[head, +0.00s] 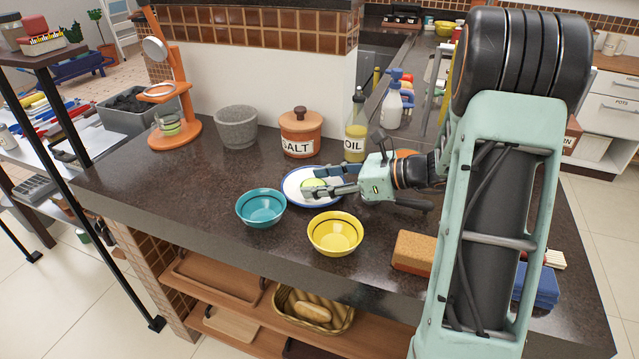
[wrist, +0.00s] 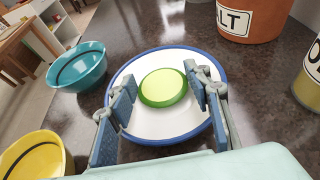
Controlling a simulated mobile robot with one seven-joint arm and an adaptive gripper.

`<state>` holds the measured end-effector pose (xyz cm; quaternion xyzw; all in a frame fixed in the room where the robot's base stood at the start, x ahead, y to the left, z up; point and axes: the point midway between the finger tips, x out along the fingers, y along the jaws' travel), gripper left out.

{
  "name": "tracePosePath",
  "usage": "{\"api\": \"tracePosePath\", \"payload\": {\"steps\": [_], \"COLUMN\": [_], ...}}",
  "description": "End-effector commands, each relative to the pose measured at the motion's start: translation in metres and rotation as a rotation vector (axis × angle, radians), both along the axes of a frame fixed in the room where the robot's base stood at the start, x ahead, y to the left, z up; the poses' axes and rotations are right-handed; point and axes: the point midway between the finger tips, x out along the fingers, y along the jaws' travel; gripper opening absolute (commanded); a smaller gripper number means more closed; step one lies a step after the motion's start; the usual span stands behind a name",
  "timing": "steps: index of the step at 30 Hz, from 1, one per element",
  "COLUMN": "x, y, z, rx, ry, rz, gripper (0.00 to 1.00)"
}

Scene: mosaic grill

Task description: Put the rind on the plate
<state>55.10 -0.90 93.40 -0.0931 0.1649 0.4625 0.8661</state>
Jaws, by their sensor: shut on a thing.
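The rind (head: 313,183), a round piece with a green edge and a pale yellow-green face, is between the fingers of my gripper (head: 320,184). The wrist view shows the rind (wrist: 164,86) face up between the two blue-padded fingertips of my gripper (wrist: 160,82), which is shut on it. The white plate with a blue rim (head: 293,200) lies on the dark counter directly below; it also shows in the wrist view (wrist: 160,131). The rind is over the middle of the plate. I cannot tell whether it touches the plate.
A teal bowl (head: 261,208) and a yellow bowl (head: 335,234) stand in front of the plate. A salt pot (head: 301,133), an oil bottle (head: 355,127) and a grey mortar (head: 237,128) stand behind it. A sponge (head: 414,252) lies to the right.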

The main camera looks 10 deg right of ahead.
Motion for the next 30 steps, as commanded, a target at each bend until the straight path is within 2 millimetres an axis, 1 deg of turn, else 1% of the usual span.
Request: {"api": "tracePosePath", "payload": {"steps": [7, 11, 12, 13, 21, 24, 28, 30], "x": [0.0, 0.0, 0.0, 0.0, 0.0, 0.0, -0.009, -0.016], "y": [0.0, 0.0, 0.0, 0.0, 0.0, 0.0, -0.015, -0.027], "z": [-0.001, -0.005, -0.004, -0.004, -0.003, 0.002, 0.008, 0.014], "rx": [0.0, 0.0, 0.0, 0.0, 0.0, 0.0, 0.0, -0.001], "ry": [-0.002, -0.002, -0.002, -0.002, -0.002, -0.002, -0.003, -0.003], "rz": [0.0, 0.0, 0.0, 0.0, 0.0, 0.0, -0.003, -0.006], "gripper": [0.22, 0.22, 0.49, 0.52, 0.53, 0.53, 0.53, 0.53]}}
